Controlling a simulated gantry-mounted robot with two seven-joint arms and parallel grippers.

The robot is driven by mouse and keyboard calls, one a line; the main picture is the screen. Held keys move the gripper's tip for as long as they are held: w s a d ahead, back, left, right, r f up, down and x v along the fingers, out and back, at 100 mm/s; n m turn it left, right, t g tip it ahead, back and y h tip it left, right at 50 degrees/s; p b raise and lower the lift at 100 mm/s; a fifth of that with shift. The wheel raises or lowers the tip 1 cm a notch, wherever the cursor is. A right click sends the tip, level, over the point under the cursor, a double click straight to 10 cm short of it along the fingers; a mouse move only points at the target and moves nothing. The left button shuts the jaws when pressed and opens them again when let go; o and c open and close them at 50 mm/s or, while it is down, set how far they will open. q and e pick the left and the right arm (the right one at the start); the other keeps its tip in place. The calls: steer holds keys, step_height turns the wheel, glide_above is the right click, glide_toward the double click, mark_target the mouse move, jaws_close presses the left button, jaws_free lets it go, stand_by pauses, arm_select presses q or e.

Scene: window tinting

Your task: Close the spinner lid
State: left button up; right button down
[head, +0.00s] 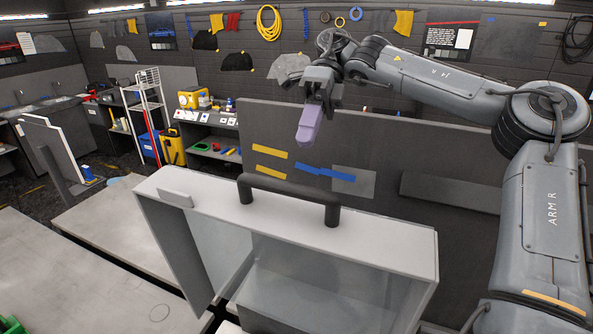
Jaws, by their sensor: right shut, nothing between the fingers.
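The spinner lid (395,235) is a pale-framed, see-through panel in the lower middle of the head view. It stands raised, its broad face seen at a slant. A black bar handle (290,195) is fixed along its upper edge. My right gripper (307,128) has purple fingers that are shut and empty, pointing down. In the picture it is above and beyond the handle, apart from it. The lower part of the lid and what it is hinged to are cut off or unclear. My left gripper is out of view.
A dark panel (450,150) with yellow and blue strips stands behind the lid. Grey flat surfaces (100,270) lie at left. A wire rack (147,100) and a yellow bucket (172,148) stand farther back. The space between my right gripper and the handle looks clear.

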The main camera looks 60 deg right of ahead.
steer(key=p, duration=0.1)
glide_above(296, 201)
steer(key=shift+d+f, duration=0.1)
steer(key=shift+f, duration=1.9)
